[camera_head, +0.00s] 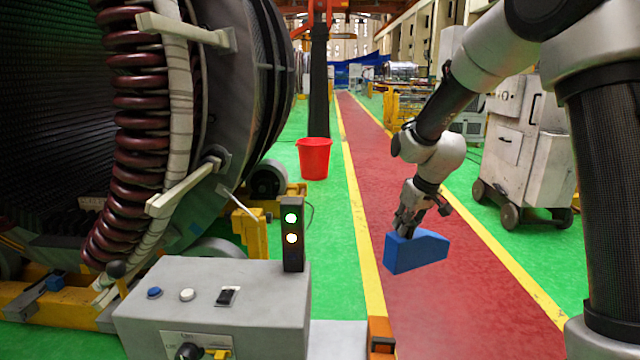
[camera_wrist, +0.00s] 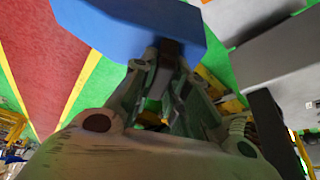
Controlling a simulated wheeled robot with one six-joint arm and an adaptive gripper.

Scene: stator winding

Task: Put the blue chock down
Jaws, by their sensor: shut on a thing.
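The blue chock (camera_head: 416,252) is a wedge-shaped block with a sloped end at its right. It hangs below my gripper (camera_head: 404,228) over the red walkway in the head view. My gripper is shut on the chock's upper part. In the wrist view, the chock (camera_wrist: 135,28) fills the top of the picture, and the fingers of my gripper (camera_wrist: 172,50) reach up to it. The part of the chock between the fingers is hidden. I cannot tell exactly how high it is above the floor.
A grey control box (camera_head: 215,310) with buttons and a signal light (camera_head: 292,235) stands at front left. The large stator (camera_head: 190,120) is behind it. A red bucket (camera_head: 314,158) stands on the green floor. A grey wheeled cabinet (camera_head: 520,150) is at right. The red walkway (camera_head: 450,310) is clear.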

